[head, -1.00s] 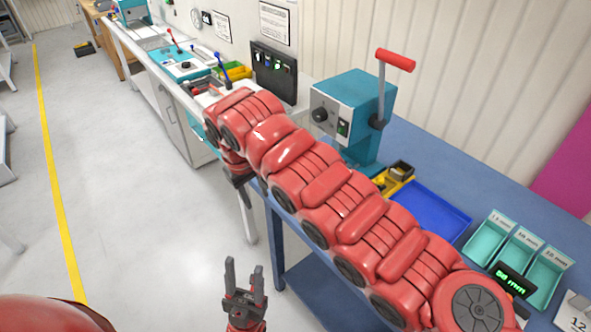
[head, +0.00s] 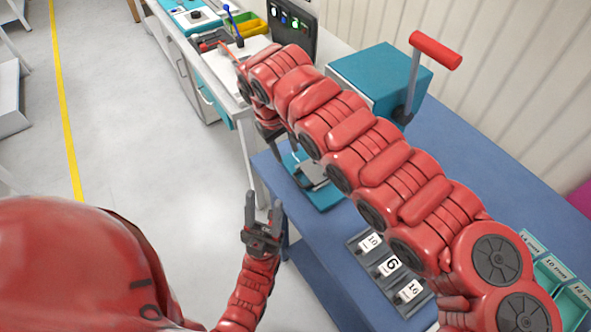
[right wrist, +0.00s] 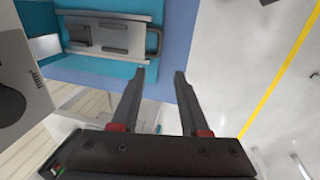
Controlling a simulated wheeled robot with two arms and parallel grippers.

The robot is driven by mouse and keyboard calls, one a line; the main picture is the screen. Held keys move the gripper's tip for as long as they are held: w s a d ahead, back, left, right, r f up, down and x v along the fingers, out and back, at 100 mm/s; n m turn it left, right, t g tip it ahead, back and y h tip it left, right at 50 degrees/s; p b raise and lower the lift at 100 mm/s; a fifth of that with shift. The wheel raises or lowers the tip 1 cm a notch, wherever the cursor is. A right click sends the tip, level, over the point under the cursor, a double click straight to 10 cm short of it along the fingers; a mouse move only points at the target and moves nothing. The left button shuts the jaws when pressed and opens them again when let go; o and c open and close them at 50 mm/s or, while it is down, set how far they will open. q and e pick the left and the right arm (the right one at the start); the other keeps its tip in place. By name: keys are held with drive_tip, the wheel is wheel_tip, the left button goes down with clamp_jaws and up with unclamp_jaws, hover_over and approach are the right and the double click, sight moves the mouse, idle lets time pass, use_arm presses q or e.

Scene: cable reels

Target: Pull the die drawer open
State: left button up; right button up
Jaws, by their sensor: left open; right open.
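The die drawer is a silver-grey slide in the teal base of the crank press (head: 375,80). In the right wrist view the drawer (right wrist: 112,48) shows at top left, with a dark U-shaped handle (right wrist: 155,43) at its right end. My right gripper (right wrist: 160,74) is open and empty, its fingertips just below the handle in the picture and apart from it. In the head view, my right arm hides most of that gripper, and the drawer (head: 318,174) is partly covered. My left gripper (head: 263,207) is open and empty beside the blue bench's left edge.
A white bench (head: 225,75) with a dark panel stands behind. The floor at left (head: 140,120) is clear.

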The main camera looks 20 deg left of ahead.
sight(296, 179)
drive_tip(key=f+p, duration=0.1)
drive_tip(key=f, duration=0.3)
drive_tip(key=w+d+f+p, duration=0.1)
drive_tip(key=f, duration=0.3)
drive_tip(key=w+f+p, duration=0.1)
drive_tip(key=f, duration=0.3)
drive_tip(key=shift+d, duration=0.2)
drive_tip(key=shift+d+f, duration=0.2)
drive_tip(key=shift+f, duration=0.4)
drive_tip(key=shift+w, duration=0.1)
clamp_jaws()
drive_tip(key=shift+r, duration=0.1)
